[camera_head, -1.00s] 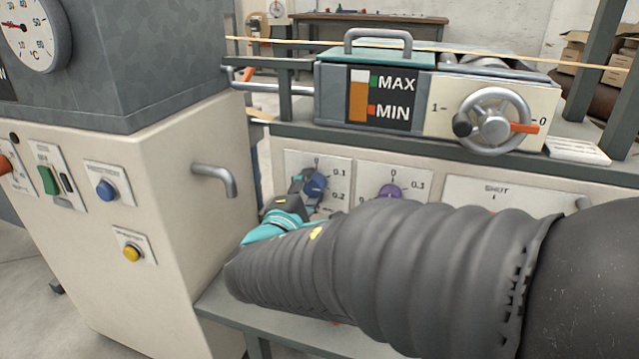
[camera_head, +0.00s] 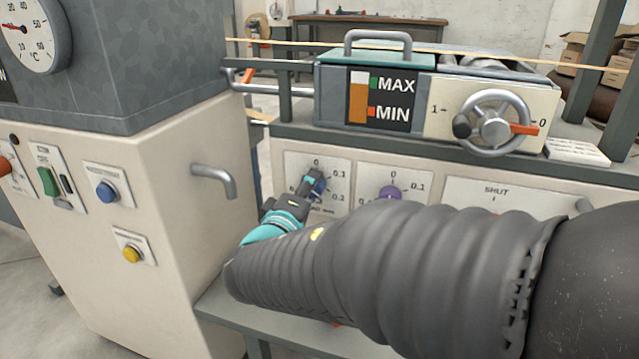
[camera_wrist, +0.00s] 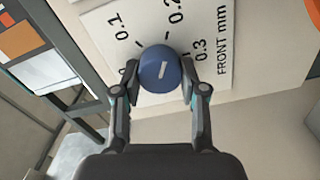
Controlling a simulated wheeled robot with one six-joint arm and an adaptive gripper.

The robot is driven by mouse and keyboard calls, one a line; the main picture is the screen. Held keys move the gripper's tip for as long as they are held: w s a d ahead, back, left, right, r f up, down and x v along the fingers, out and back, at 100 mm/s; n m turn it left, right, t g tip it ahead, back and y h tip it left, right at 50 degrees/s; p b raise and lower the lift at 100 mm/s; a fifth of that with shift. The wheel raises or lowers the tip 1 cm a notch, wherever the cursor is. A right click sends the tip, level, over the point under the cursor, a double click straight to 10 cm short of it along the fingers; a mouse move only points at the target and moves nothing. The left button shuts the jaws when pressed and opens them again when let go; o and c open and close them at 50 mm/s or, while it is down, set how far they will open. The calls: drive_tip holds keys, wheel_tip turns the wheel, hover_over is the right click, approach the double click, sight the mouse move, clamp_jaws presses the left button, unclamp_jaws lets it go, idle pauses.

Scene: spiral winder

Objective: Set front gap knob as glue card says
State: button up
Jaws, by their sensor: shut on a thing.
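The front gap knob is blue with a white line, and it shows in the wrist view (camera_wrist: 160,69). Its plate (camera_wrist: 215,75) reads "FRONT mm" with marks 0.1, 0.2 and 0.3. My gripper (camera_wrist: 160,88) is shut on the knob, a finger on each side. In the head view my gripper (camera_head: 314,182) covers much of the left dial plate (camera_head: 295,160). A white card (camera_head: 577,152) with small unreadable lines lies at the right; I cannot tell if it is the glue card.
A purple knob (camera_head: 391,194) sits on the dial plate right of my gripper. Above are the glue box (camera_head: 330,95) with a MAX/MIN gauge and a handwheel (camera_head: 494,122). A cream cabinet (camera_head: 190,255) with buttons and a bent handle (camera_head: 217,178) stands close on the left.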

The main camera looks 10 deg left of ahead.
idle(0.3)
drive_tip(key=o, duration=1.1)
drive_tip(key=shift+o, duration=0.2)
drive_tip(key=shift+s, duration=0.1)
drive_tip(key=s+a, duration=0.1)
drive_tip(key=s, duration=1)
drive_tip(key=shift+s, duration=0.4)
drive_tip(key=shift+d, duration=0.15)
